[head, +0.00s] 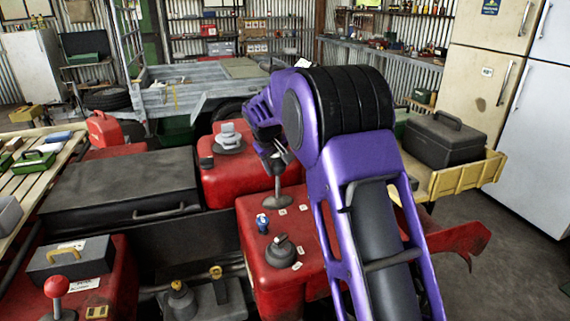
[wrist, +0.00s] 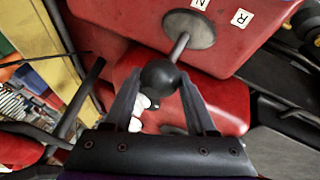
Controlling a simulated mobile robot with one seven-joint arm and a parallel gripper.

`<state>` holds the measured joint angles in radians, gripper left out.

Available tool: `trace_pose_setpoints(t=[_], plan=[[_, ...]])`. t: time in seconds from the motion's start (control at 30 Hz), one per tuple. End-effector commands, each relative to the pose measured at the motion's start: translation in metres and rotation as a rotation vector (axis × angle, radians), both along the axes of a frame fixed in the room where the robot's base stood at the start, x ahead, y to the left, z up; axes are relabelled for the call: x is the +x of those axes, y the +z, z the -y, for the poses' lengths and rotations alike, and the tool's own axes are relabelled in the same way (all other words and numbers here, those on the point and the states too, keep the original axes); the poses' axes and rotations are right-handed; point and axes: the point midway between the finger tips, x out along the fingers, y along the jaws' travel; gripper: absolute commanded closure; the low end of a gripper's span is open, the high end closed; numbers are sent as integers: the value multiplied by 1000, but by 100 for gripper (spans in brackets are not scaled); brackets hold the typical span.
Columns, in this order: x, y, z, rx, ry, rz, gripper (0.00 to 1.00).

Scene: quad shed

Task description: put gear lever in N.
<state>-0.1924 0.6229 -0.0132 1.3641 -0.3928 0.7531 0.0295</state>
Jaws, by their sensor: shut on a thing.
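The gear lever (head: 277,188) rises from a round grey base on the red body of the quad. In the wrist view its round black knob (wrist: 160,77) sits between the two fingers of my gripper (wrist: 160,84), and its metal shaft runs up to the grey disc. My gripper (head: 277,155) is shut on the knob and partly covers it in the head view. A white N label (wrist: 200,4) lies close beside the disc, and an R label (wrist: 242,18) lies farther right. The lever looks near upright in the head view; I cannot tell which gear it stands in.
A blue-topped knob (head: 262,222) and a dark rotary knob (head: 281,250) stand on the same red panel. A red-balled lever (head: 56,288) stands at lower left. A black box (head: 120,188) lies left, and a yellow cart (head: 468,178) with a dark toolbox stands right.

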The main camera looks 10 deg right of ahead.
Motion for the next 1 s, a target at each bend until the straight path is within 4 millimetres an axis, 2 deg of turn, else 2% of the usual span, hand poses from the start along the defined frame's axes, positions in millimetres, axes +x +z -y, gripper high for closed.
trace_pose_setpoints(t=[0.03, 0.53, 0.57, 0.6, 0.7, 0.73, 1.0], plan=[[-3, -7, -4, 1, 0, -14, 100], [-5, -9, -7, 3, 0, -19, 100], [-5, -10, -7, 3, 0, -19, 40], [-5, -10, -7, 3, 0, -19, 33], [-4, -8, -7, 2, 0, -15, 15], [-4, -7, -6, 1, 0, -14, 12], [-2, -4, -5, 1, 0, -7, 12]])
